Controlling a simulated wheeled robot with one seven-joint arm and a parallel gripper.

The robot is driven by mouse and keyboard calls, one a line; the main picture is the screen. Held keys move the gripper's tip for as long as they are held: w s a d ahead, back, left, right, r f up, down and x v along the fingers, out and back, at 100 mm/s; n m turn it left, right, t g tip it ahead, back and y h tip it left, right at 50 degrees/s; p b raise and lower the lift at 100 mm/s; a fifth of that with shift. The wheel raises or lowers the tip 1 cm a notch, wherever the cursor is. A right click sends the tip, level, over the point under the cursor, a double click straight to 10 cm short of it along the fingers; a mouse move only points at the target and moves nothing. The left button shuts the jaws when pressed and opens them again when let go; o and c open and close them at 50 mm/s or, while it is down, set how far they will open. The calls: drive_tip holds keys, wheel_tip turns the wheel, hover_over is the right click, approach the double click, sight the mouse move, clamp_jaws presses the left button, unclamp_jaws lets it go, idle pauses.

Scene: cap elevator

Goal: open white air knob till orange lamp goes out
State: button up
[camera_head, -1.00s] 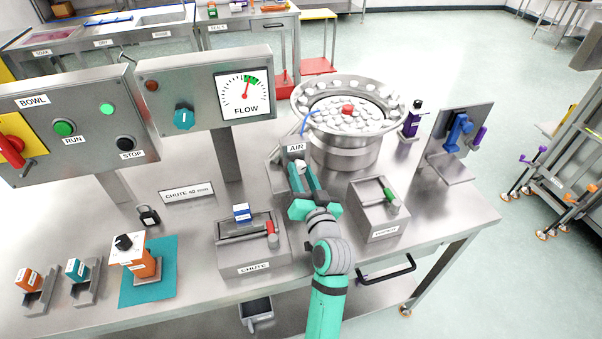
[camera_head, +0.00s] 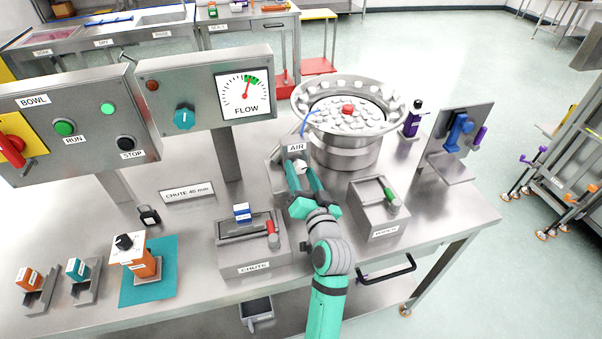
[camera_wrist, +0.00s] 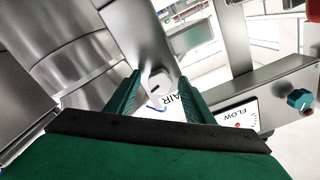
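The white air knob (camera_head: 300,167) is under the AIR label (camera_head: 296,148) in front of the bowl. It also shows in the wrist view (camera_wrist: 159,83). My gripper (camera_head: 303,178) is at the knob, with its two green fingers (camera_wrist: 158,92) on either side. The fingers look spread, with gaps beside the knob; contact cannot be made out. The lamp (camera_head: 152,85) on the FLOW panel is dull reddish-brown and does not look lit. The FLOW gauge (camera_head: 244,95) has its red needle near the green band.
The metal bowl (camera_head: 344,144) with white caps stands just behind the knob. A lidded box with a green handle (camera_head: 378,213) is right of my gripper. The CHUTE box (camera_head: 252,257) is to the left. A teal knob (camera_head: 184,117) is on the FLOW panel.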

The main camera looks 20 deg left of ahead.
drive_tip(key=shift+s+d, duration=0.1)
drive_tip(key=v, duration=1)
drive_tip(key=shift+s+d, duration=0.2)
drive_tip(key=shift+s, duration=0.05)
drive_tip(key=shift+a, duration=0.1)
